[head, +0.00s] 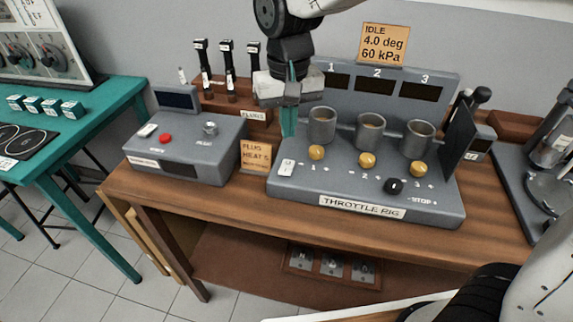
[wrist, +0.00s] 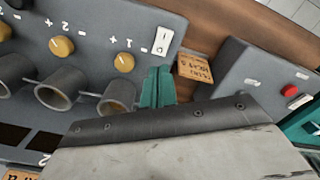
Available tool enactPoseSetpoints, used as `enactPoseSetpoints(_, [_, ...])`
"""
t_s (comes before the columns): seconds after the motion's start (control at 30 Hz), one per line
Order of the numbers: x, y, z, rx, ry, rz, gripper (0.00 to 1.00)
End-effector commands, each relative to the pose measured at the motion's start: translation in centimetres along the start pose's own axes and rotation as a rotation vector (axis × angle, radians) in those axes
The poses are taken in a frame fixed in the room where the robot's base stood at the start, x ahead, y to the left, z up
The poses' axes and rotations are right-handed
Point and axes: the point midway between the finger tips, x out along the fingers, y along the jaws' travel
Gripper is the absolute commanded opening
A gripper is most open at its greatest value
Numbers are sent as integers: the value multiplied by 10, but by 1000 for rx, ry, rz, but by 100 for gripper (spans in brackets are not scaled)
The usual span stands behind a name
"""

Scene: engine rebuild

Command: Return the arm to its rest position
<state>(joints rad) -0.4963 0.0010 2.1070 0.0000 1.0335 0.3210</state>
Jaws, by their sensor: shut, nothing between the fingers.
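My gripper (head: 289,122) points down over the left end of the grey throttle rig (head: 300,187). Its teal fingers are together with nothing between them. They are just left of the first grey cup (head: 321,126) and above the area near the white rocker switch (head: 287,167). The wrist view shows the fingers (wrist: 157,88) closed beside the rig's left edge, near the same switch (wrist: 163,40). I cannot tell whether the fingertips touch the rig. My arm comes down from the top of the head view.
The rig has several yellow knobs (head: 367,160), a black knob (head: 394,186) and a display panel behind. A grey box with a red button (head: 165,138) stands left, with a plug rack (head: 225,97) behind it. A tall grey device (head: 550,150) stands right. A teal table (head: 75,130) is far left.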

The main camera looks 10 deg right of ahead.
Motion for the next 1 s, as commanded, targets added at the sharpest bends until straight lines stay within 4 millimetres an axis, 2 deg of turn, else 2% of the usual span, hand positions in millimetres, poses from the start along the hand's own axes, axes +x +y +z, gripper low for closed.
enactPoseSetpoints(0.4, [0,0,1,-14,-3,1,0])
enactPoseSetpoints(0.47, [4,2,7,-44,-27,8,0])
enactPoseSetpoints(0.57, [8,16,35,-95,-74,21,0])
enactPoseSetpoints(0.77, [-10,71,95,-95,-83,15,0])
enactPoseSetpoints(1.0, [-25,132,176,-9,-29,3,0])
